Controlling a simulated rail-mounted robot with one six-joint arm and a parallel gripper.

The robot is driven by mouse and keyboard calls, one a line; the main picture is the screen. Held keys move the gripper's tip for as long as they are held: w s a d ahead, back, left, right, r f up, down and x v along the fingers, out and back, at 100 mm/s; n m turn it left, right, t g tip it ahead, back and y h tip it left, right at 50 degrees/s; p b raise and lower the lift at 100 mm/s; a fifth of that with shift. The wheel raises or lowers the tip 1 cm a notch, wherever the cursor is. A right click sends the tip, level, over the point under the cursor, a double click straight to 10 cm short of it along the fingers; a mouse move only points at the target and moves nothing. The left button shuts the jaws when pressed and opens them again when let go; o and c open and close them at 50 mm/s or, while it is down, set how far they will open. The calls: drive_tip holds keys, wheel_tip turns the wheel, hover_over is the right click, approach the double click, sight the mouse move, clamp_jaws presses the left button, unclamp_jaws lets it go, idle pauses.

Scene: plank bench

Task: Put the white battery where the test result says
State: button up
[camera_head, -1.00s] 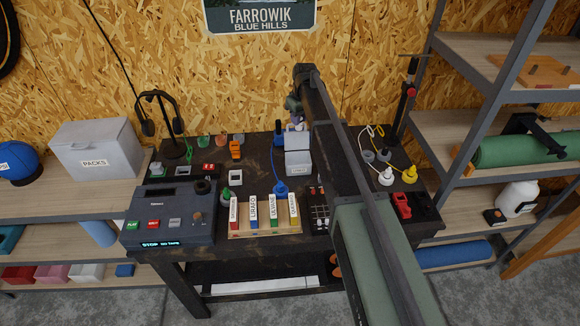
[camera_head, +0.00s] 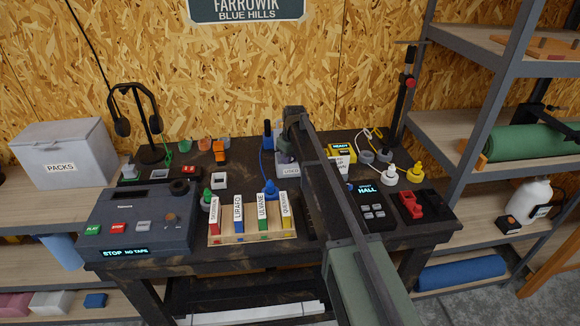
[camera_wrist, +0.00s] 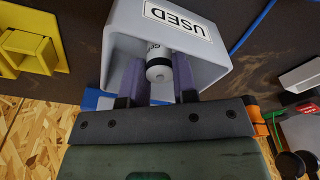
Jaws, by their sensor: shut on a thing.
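My gripper (camera_wrist: 158,88) has its two purple fingers shut on a white battery (camera_wrist: 157,70) with a grey end and dark print. In the wrist view the battery lies against the inside of a pale grey bin (camera_wrist: 218,78) labelled USED. How deep it sits in the bin I cannot tell. In the head view my gripper (camera_head: 286,157) is at the USED bin (camera_head: 290,171), and my arm covers part of the area. A yellow READY bin (camera_head: 341,149) stands to the right, and it also shows in the wrist view (camera_wrist: 28,52).
A tape deck (camera_head: 140,220) reading STOP NO TAPE is at the left. A rack (camera_head: 250,236) holds several labelled cassettes. A device (camera_head: 368,205) reading HALL and a red-and-black holder (camera_head: 410,205) are at the right. A blue cable runs beside the USED bin.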

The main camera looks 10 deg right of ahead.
drive_tip(key=shift+r, duration=0.2)
drive_tip(key=shift+f, duration=0.35)
drive_tip(key=o, duration=0.6)
wheel_tip(320, 180, up, 13)
drive_tip(key=s+p, duration=0.1)
drive_tip(key=p, duration=1.2)
drive_tip(key=shift+s+f+m+g+h+b, duration=0.2)
drive_tip(key=shift+s+f+m+b, duration=0.65)
drive_tip(key=shift+s, duration=5.3)
drive_tip(key=shift+s+f+m+g+h+b, duration=0.15)
drive_tip(key=shift+s+f+m+b, duration=0.7)
drive_tip(key=shift+s, duration=5.3)
drive_tip(key=shift+s+f+m+g+h+b, duration=0.25)
drive_tip(key=shift+s+m, duration=1.05)
drive_tip(key=shift+s, duration=4.85)
